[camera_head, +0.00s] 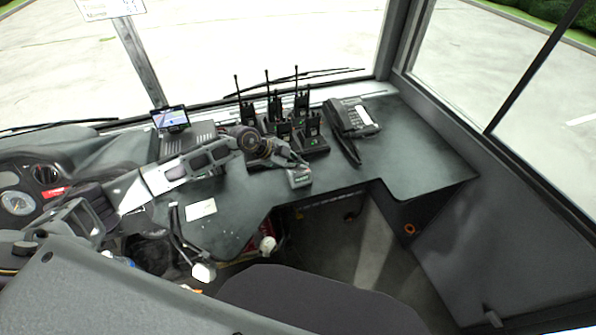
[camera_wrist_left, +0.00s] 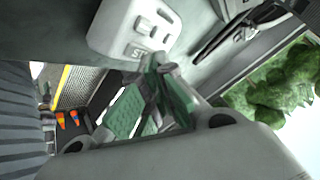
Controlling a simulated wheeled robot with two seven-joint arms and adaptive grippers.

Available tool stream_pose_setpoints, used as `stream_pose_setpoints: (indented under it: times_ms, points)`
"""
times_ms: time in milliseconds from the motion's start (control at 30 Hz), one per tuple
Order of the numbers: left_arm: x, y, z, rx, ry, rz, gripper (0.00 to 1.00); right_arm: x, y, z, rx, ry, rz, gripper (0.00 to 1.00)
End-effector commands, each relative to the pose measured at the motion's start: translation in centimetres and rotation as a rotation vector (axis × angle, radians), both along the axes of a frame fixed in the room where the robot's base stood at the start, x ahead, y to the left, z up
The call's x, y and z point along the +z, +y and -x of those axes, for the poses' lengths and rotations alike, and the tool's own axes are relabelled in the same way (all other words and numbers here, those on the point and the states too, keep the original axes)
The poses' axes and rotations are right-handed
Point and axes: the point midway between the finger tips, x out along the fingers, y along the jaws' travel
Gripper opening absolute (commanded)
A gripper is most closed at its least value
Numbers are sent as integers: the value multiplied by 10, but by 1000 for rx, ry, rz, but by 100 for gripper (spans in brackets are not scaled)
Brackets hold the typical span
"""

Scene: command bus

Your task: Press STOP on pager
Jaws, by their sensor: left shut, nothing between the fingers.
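The pager (camera_head: 299,179) is a small light grey box near the front edge of the dark dashboard top. In the left wrist view it is a pale box (camera_wrist_left: 112,32) with several raised buttons. One button (camera_wrist_left: 136,52) shows the letters "ST"; the rest of its label is covered by my fingers. My left gripper (camera_head: 297,162) is at the pager, its fingers shut and empty. In the left wrist view the green-padded fingertips (camera_wrist_left: 162,66) are together beside the "ST" button. I cannot tell whether they touch it. My right gripper is not in view.
Several black radios (camera_head: 276,108) stand in chargers behind the pager. A desk phone (camera_head: 352,118) is to the right. A small screen (camera_head: 171,118) and a white card (camera_head: 201,209) are to the left. The dashboard top (camera_head: 425,160) is clear at far right.

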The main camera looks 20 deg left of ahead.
Motion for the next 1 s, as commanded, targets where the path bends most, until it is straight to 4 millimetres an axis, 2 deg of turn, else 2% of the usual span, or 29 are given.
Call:
stream_pose_setpoints:
  times_ms: [300,733,1000]
  points:
    - [-2,0,1,-1,1,0,0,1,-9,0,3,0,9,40]
    - [-2,0,1,0,0,0,0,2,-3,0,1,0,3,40]
    - [5,0,0,0,0,0,0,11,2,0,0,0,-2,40]
